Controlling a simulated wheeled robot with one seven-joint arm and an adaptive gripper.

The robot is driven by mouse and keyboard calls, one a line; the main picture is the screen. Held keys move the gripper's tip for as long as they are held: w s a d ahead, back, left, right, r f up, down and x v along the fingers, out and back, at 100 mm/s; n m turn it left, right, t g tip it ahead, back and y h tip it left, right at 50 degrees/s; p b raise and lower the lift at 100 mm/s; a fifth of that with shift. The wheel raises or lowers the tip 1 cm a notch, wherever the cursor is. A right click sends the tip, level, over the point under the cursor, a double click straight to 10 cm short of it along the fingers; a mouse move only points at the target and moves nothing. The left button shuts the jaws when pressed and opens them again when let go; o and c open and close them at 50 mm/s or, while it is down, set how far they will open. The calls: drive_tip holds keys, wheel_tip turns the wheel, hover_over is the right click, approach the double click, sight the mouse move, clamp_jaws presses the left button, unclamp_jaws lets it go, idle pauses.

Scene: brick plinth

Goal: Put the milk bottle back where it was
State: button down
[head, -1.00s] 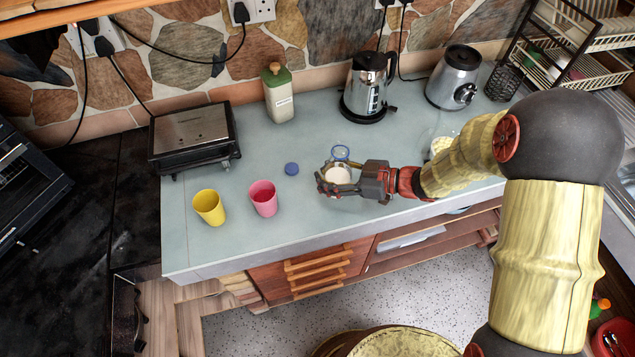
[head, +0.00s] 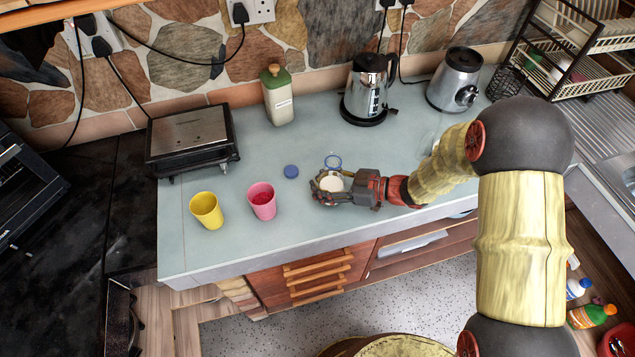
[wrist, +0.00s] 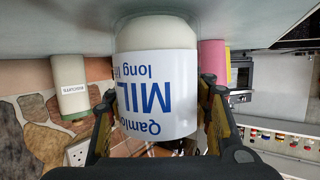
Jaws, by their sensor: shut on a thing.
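My gripper (head: 330,194) is shut around the milk bottle (head: 332,183) above the front part of the counter. In the head view the bottle shows a white body and a clear, blue-rimmed top; the fingers hide part of it. In the wrist view, which is upside down, the bottle (wrist: 157,85) has a white label with blue "MILK" lettering and sits between both fingers. It looks upright, with its base at or very near the counter; I cannot tell whether it touches. A round blue cap (head: 291,171) lies on the counter left of the bottle.
A pink cup (head: 262,202) and a yellow cup (head: 207,211) stand left of my gripper. A grill (head: 192,140), a green-topped canister (head: 278,100), a kettle (head: 368,92) and a silver appliance (head: 455,82) stand at the back. The counter (head: 300,235) is clear in front of the bottle.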

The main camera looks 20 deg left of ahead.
drive_tip(key=c, duration=0.8)
unclamp_jaws()
drive_tip(key=shift+f, duration=0.1)
drive_tip(key=shift+d+r, duration=0.15)
drive_tip(key=shift+r, duration=0.05)
drive_tip(key=p+v, duration=0.2)
drive_tip(key=v, duration=0.9)
drive_tip(key=shift+d+r+p, duration=0.1)
drive_tip(key=shift+d+p, duration=0.2)
drive_tip(key=shift+d, duration=0.05)
